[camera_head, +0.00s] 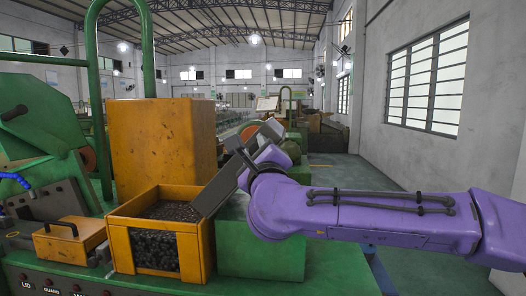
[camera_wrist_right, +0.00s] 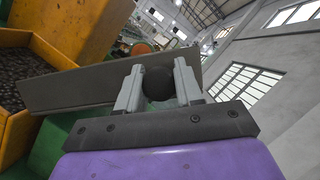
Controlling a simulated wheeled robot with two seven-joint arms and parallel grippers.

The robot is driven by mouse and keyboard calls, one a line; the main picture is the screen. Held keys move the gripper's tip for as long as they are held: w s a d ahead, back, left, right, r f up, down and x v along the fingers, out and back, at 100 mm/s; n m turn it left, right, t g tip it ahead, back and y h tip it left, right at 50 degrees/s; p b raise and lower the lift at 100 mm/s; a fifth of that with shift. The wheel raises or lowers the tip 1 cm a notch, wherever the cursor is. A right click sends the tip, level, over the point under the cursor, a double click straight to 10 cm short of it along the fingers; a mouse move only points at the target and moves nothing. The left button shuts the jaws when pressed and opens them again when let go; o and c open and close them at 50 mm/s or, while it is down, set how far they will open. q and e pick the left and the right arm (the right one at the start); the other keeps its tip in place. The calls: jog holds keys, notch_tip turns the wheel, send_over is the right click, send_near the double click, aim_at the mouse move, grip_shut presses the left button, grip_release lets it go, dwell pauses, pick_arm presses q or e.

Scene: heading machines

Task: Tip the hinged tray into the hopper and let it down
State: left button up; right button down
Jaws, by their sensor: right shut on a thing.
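The hinged tray (camera_head: 217,190) is a grey, flat-sided piece. It is steeply tilted, with its low end at the right rim of the hopper and its other end raised to the right. The hopper (camera_head: 192,252) is an open orange box holding many small dark pieces. My right gripper (camera_head: 243,148) is at the tray's raised end. In the right wrist view its two fingers (camera_wrist_right: 158,88) are shut on a dark round knob (camera_wrist_right: 158,82) in front of the tray's grey wall (camera_wrist_right: 70,90). The tray's inside is hidden. My left gripper is in neither view.
A tall orange box (camera_head: 163,140) stands behind the hopper. A green block (camera_head: 262,245) is right of it, under the tray. A small orange cover with a black handle (camera_head: 68,240) lies to the left. A green pipe frame (camera_head: 93,100) rises behind. The aisle at right is open.

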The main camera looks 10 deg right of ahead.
dwell(0.4)
jog(key=c, duration=0.8)
grip_release()
jog(key=shift+o, duration=0.2)
jog(key=shift+a, duration=0.1)
jog(key=shift+s, duration=0.1)
jog(key=b+v, duration=0.6)
jog(key=v, duration=0.4)
jog(key=shift+s, duration=0.15)
